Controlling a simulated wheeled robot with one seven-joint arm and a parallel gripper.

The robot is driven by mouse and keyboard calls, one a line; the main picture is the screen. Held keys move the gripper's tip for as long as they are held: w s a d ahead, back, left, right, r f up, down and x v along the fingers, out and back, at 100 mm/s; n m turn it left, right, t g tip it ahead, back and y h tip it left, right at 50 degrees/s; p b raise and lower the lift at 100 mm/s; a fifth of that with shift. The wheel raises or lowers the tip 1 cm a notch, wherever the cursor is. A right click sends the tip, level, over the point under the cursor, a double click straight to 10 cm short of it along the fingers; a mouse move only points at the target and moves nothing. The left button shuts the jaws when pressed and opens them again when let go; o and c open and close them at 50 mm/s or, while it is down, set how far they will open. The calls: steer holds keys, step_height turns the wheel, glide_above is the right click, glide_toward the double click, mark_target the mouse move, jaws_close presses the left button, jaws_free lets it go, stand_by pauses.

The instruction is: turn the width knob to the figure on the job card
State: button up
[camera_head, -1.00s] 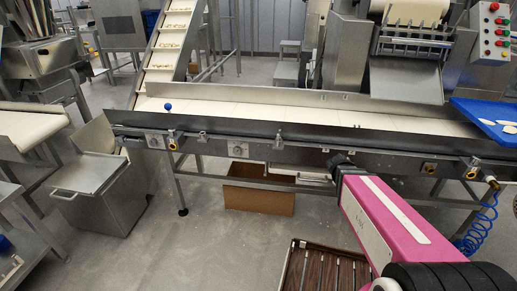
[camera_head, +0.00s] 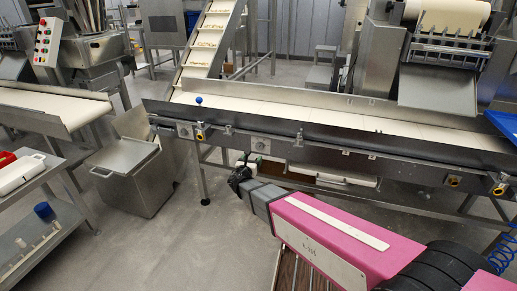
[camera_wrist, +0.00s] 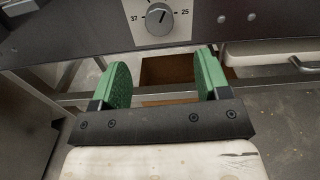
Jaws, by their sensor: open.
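A round grey knob (camera_wrist: 159,18) sits on the dark front rail of the conveyor, with "37" at its left and "25" at its right. In the head view this knob (camera_head: 260,145) is small and above my gripper (camera_head: 251,160). In the wrist view my gripper (camera_wrist: 160,82) is open and empty, its two green-padded fingers apart, below the knob and not touching it. I cannot make out a job card in either view.
The conveyor (camera_head: 340,119) runs across in front of me. Another knob (camera_head: 184,131) is further left on its rail. A brown box (camera_wrist: 170,72) lies below the rail. A grey bin (camera_head: 130,170) and a shelf cart (camera_head: 55,235) stand left. Floor between is clear.

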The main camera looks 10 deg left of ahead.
mark_target(259, 147)
steer(key=w, duration=1)
steer(key=shift+w+d, duration=0.35)
steer(key=c, duration=0.9)
